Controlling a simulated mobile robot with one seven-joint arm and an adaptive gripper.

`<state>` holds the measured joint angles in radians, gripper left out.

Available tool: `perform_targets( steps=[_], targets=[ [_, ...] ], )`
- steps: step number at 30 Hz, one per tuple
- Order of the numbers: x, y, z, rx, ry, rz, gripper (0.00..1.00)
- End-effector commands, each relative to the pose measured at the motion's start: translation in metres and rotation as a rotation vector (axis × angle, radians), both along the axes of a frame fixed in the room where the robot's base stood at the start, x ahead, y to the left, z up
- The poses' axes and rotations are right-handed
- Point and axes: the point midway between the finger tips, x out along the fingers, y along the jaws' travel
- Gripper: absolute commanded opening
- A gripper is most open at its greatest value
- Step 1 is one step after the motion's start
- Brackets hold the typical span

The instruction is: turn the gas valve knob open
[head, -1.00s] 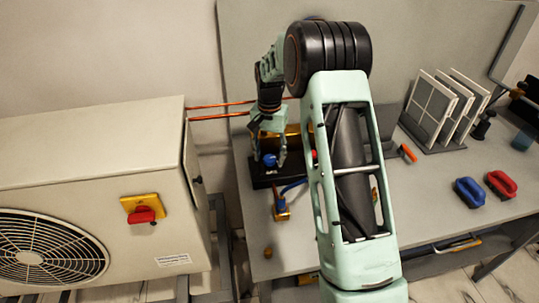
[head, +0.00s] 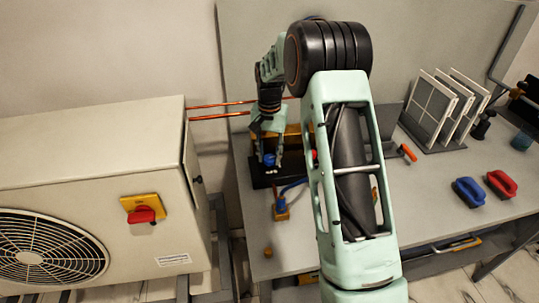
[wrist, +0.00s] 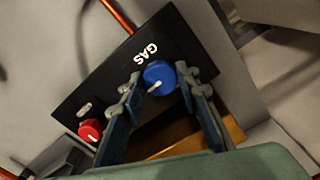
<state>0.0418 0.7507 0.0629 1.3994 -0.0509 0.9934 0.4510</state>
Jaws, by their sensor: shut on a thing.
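The blue knob (wrist: 159,75) sits by the white word GAS on a black panel (wrist: 100,82). Its white pointer mark points to the lower left in the wrist view. My gripper (wrist: 158,92) has one finger on each side of the knob and is shut on it. In the head view the blue knob (head: 269,160) shows low between the fingers of my gripper (head: 267,157), which comes down from above. The fingers hide part of the panel.
A red knob (wrist: 90,130) stands on the same panel, beside the left finger in the wrist view. A brass-coloured block (wrist: 180,140) lies close to the fingers. Copper pipes (head: 220,117) run to the grey unit (head: 90,170) at left.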

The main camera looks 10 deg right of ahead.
Motion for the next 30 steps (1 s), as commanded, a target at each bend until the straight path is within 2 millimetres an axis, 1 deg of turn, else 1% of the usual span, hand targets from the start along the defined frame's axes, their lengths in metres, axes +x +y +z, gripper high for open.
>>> perform_targets(
  steps=[8, 30],
  targets=[
    [0.0004, -0.0005, 0.0008, 0.000, -0.001, 0.182, 0.06],
    [0.0008, -0.0012, 0.0016, 0.000, -0.002, 0.884, 0.06]
  ],
)
